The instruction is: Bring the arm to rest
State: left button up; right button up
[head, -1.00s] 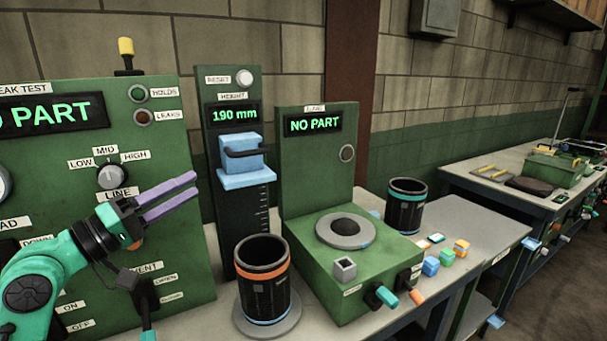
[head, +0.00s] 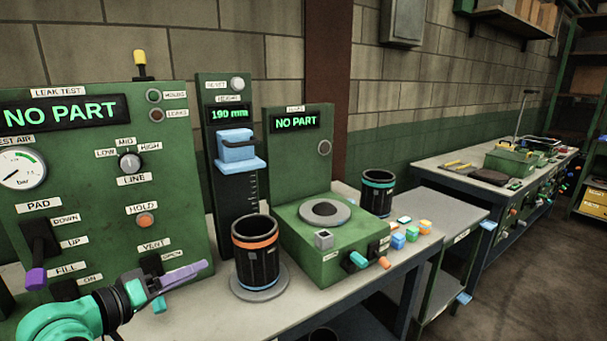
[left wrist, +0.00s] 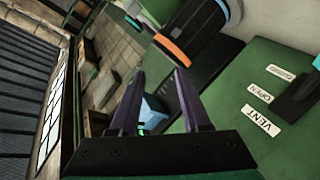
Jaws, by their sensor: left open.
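My left gripper (head: 180,280) is low in the head view, in front of the leak test panel (head: 120,210) and left of the orange-banded black sleeve (head: 256,262). Its purple fingers also show in the left wrist view (left wrist: 160,100), apart and with nothing between them. The sleeve stands upright on a round grey plate (head: 285,289) below the height gauge (head: 235,150); part of it shows at the top of the left wrist view (left wrist: 193,25). My right gripper is not in view.
A green gauge box (head: 345,250) reading "NO PART" stands right of the sleeve. A teal-banded black sleeve (head: 377,196) and several small coloured blocks (head: 412,232) are beyond it. A purple-tipped lever (head: 37,250) juts from the panel. A second bench (head: 465,175) is at right.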

pick_arm(q)
jog(key=s+f+m+g+y, duration=0.1)
jog(key=s+f+g+y, duration=0.15)
jog(key=s+f, duration=0.45)
jog(key=s+f+m+g+y, duration=0.2)
jog(key=f+g, duration=0.1)
jog(key=f, duration=0.9)
jog(key=s+f+m+g+y, duration=0.1)
jog(key=s+f+g+y, duration=0.1)
jog(key=s+f, duration=0.3)
jog(key=s+f+m+g+y, duration=0.1)
jog(key=s+f+g+y, duration=0.15)
jog(key=s, duration=0.55)
notch_tip(320, 180, down, 25)
jog(key=s+h, duration=0.1)
jog(key=s, duration=0.2)
jog(key=s+a+f+g, duration=0.2)
jog(key=s+a+f, duration=0.1)
jog(key=s+f, duration=0.9)
jog(key=s, duration=0.3)
jog(key=shift+s+a, duration=0.15)
jog(key=shift+s, duration=0.1)
